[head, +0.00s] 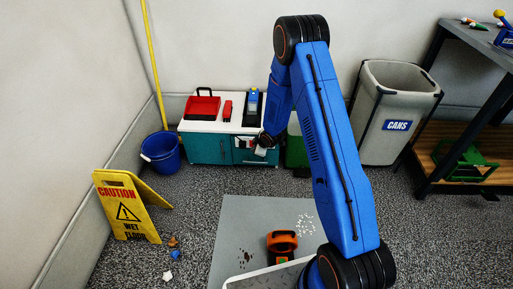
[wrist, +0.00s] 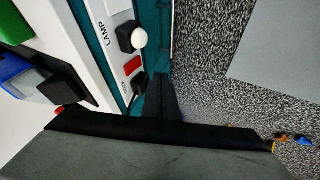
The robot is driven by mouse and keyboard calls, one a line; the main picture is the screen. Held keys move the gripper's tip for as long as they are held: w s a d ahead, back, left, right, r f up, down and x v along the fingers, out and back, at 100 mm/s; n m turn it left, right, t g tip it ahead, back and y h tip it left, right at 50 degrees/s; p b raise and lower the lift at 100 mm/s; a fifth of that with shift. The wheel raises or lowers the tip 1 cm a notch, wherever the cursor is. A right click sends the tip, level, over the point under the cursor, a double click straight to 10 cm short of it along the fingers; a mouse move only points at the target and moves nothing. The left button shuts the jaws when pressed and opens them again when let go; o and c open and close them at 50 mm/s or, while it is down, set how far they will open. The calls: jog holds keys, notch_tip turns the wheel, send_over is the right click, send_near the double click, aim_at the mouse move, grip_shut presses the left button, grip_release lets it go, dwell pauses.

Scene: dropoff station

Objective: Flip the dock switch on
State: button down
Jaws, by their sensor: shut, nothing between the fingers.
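My gripper (wrist: 161,84) is shut and empty at the front edge of the cabinet; it also shows in the head view (head: 263,149). In the wrist view its fingertips are close beside a white panel (wrist: 117,68) on the teal cabinet front. A black switch (wrist: 126,37) with a white round knob sits by the word LAMP. Below it is a red patch (wrist: 132,66), then a small label (wrist: 126,89), too small to read surely, with a dark part beside it (wrist: 136,84). My fingers partly hide that part, so its position and any contact cannot be told.
The teal cabinet (head: 208,149) carries a red toolbox (head: 202,106) on its white top. A blue bucket (head: 161,153) and yellow caution sign (head: 127,208) stand left. A CANS bin (head: 393,100) stands right. An orange-black object (head: 282,243) is on the grey mat (head: 235,225).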

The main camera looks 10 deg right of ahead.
jog(key=w+f, duration=0.3)
jog(key=w, duration=0.2)
jog(key=shift+w+d, duration=0.2)
jog(key=shift+d, duration=0.05)
jog(key=shift+w+d+f, duration=0.1)
jog(key=shift+w+f, duration=0.05)
jog(key=shift+w, duration=0.1)
dwell(0.4)
